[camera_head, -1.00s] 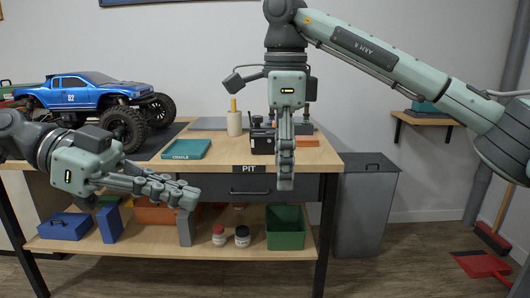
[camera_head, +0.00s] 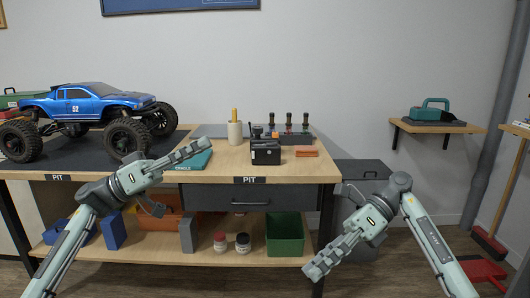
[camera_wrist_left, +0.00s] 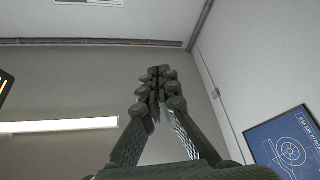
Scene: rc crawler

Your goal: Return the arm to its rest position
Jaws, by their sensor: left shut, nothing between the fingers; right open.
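My left gripper (camera_head: 203,148) is raised in front of the bench, its fingers pointing up and right across the front of the teal tray (camera_head: 196,161), part of which they hide. In the left wrist view its fingertips (camera_wrist_left: 158,78) meet with nothing between them, against wall and ceiling. My right gripper (camera_head: 312,270) hangs low at the right, in front of the bench's right leg and the grey bin, pointing down and left. It is open and holds nothing visible.
The blue crawler truck (camera_head: 85,105) stands on the bench's dark mat. A black battery-like box (camera_head: 265,153), an orange block (camera_head: 306,152) and a cream cylinder (camera_head: 235,134) stand on the bench. A green bin (camera_head: 285,240) is on the lower shelf. A grey bin (camera_head: 362,170) stands at right.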

